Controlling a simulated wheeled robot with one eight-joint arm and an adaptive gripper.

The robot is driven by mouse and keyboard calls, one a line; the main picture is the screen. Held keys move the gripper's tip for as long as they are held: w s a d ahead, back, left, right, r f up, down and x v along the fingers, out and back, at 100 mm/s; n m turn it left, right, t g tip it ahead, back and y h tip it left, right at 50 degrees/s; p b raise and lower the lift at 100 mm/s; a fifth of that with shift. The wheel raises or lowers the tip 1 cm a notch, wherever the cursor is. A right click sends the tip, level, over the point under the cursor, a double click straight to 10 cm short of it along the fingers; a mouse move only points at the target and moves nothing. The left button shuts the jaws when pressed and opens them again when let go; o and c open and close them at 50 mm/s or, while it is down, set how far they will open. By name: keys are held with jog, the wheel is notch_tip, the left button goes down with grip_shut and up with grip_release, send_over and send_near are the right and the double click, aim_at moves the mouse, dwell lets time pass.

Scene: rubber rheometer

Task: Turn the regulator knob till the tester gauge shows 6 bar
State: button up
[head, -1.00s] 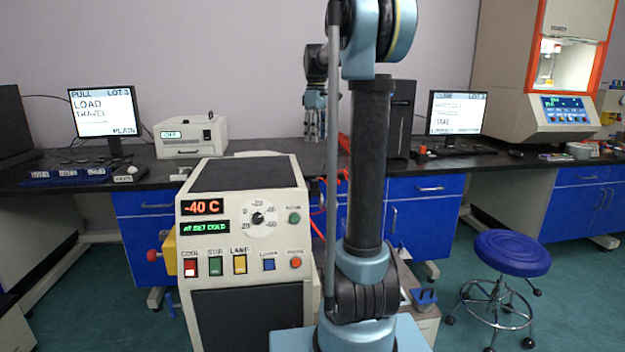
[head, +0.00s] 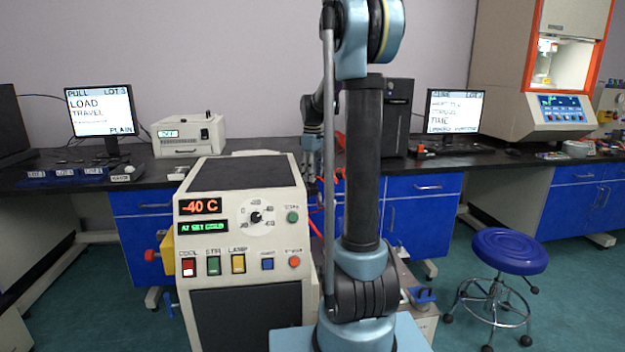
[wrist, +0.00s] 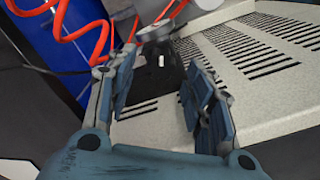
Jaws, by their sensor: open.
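My gripper (wrist: 158,95) is open in the wrist view, its two blue-padded fingers apart and nothing held between them. Beyond the fingertips lies a dark part (wrist: 162,70) with a small white mark, and a round grey piece (wrist: 155,33) is just past it. I cannot tell for sure which of these is the regulator knob. In the head view my gripper (head: 313,168) hangs pointing down near the bench edge, close behind the beige cabinet, partly beside my arm. No gauge face or pressure reading can be made out in either view.
Red coiled hose (wrist: 98,28) runs beside the left finger. A beige vented housing (wrist: 255,75) lies to the right. In the head view, the beige cold cabinet (head: 245,175) stands in front, and a blue stool (head: 510,252) stands right on open floor.

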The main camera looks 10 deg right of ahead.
jog(key=shift+f, duration=0.95)
jog(key=c, duration=1.1)
jog(key=shift+o, duration=0.2)
jog(key=shift+m, duration=0.3)
